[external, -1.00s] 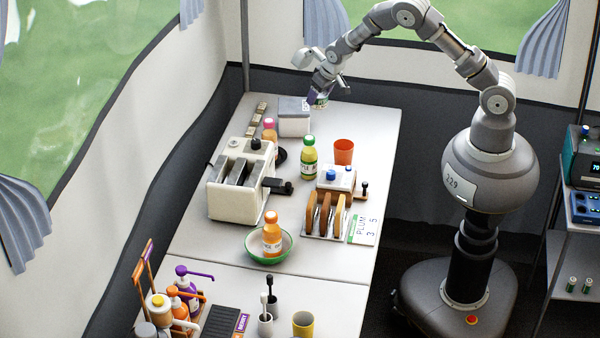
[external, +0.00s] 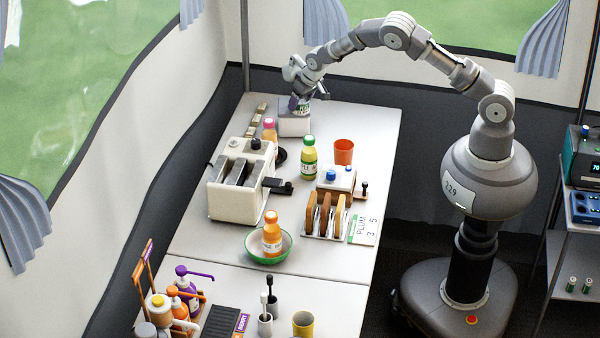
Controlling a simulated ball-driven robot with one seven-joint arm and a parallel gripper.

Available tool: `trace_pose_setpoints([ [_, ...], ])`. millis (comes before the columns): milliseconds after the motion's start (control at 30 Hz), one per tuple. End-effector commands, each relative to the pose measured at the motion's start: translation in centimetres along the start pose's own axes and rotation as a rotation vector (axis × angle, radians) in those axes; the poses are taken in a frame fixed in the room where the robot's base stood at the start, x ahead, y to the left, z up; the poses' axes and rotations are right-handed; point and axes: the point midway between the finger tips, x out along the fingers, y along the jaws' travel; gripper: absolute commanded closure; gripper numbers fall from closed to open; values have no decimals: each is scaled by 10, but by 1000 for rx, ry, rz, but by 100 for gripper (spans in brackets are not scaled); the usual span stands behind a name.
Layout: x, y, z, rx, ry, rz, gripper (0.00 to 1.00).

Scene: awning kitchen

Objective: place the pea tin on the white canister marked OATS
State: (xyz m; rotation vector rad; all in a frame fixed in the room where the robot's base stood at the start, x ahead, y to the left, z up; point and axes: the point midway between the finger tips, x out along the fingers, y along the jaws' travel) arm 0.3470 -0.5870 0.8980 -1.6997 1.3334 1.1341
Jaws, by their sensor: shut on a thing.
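The white canister (external: 294,127) stands at the far end of the table. Its marking cannot be read from here. My gripper (external: 299,103) is directly over the canister, pointing down, and is shut on the pea tin (external: 303,110). The tin is small with a green and pale label, and is partly hidden by the fingers. It is upright or nearly so, at the canister's top. I cannot tell whether it touches the top or hangs just above it.
A pink-capped bottle (external: 269,131) and a row of small blocks (external: 256,119) are left of the canister. A green-capped bottle (external: 309,158), an orange cup (external: 344,152) and a cream toaster (external: 240,185) stand nearer. The table right of the canister is clear.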

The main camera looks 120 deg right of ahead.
Motion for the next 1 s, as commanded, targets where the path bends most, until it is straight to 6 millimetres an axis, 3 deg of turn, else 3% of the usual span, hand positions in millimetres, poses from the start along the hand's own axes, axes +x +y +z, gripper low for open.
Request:
trace_pose_setpoints([
  [33,1,0,1,0,0,0,28],
  [100,1,0,0,0,-1,0,12],
  [133,1,0,0,0,-1,0,9],
  [467,-4,0,-2,0,0,0,9],
  [567,-18,0,-2,0,1,-1,9],
  [800,-75,-1,-3,0,1,-1,9],
  [1000,-111,0,-2,0,1,-1,9],
])
